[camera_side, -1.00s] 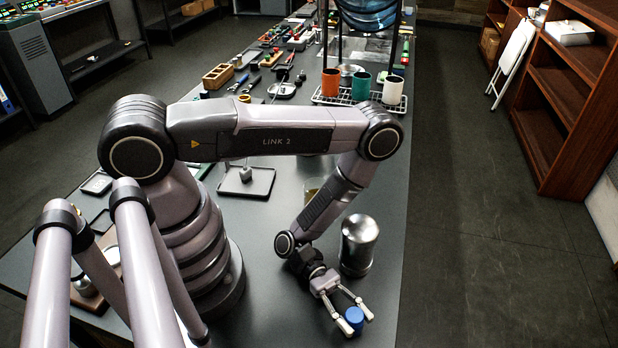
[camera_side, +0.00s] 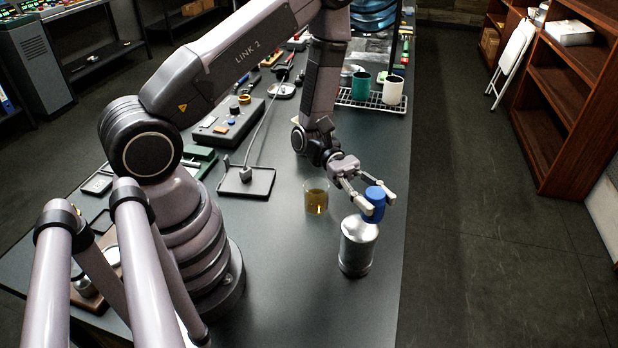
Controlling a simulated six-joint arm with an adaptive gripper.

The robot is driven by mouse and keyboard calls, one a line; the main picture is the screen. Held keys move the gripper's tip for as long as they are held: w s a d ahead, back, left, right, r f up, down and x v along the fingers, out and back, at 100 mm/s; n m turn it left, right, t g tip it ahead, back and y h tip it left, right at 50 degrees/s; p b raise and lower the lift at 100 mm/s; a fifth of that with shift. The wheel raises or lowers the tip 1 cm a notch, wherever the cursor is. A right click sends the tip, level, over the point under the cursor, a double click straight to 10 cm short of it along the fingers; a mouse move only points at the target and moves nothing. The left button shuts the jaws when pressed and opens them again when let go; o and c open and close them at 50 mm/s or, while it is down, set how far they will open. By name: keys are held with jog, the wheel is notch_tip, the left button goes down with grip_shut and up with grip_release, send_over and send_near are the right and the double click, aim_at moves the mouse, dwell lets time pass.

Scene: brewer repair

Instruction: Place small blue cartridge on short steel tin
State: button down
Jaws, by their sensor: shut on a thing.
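The small blue cartridge (camera_side: 374,204) is held upright between the fingertips of my gripper (camera_side: 372,202), which is shut on it. The short steel tin (camera_side: 357,248) stands upright on the dark bench near its right edge. In the picture the cartridge's lower end overlaps the rear right part of the tin's top. I cannot tell from this view whether the cartridge touches the tin or hangs a little above or behind it.
A glass with amber liquid (camera_side: 316,198) stands just left of the tin. A black tray (camera_side: 247,182) lies further left. A wire rack (camera_side: 372,103) with a teal cup (camera_side: 361,86) and a white cup (camera_side: 393,90) is behind. The bench in front of the tin is clear.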

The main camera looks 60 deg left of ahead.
aim_at(361, 226)
jog(key=a+f, duration=0.1)
jog(key=f, duration=0.1)
jog(key=a+f, duration=0.1)
jog(key=f, duration=0.1)
jog(key=w+a+f, duration=0.1)
jog(key=f, duration=0.1)
jog(key=shift+w+a, duration=0.1)
jog(key=shift+a, duration=0.1)
jog(key=shift+f, duration=0.1)
jog(key=c, duration=0.7)
grip_release()
jog(key=shift+c, duration=0.2)
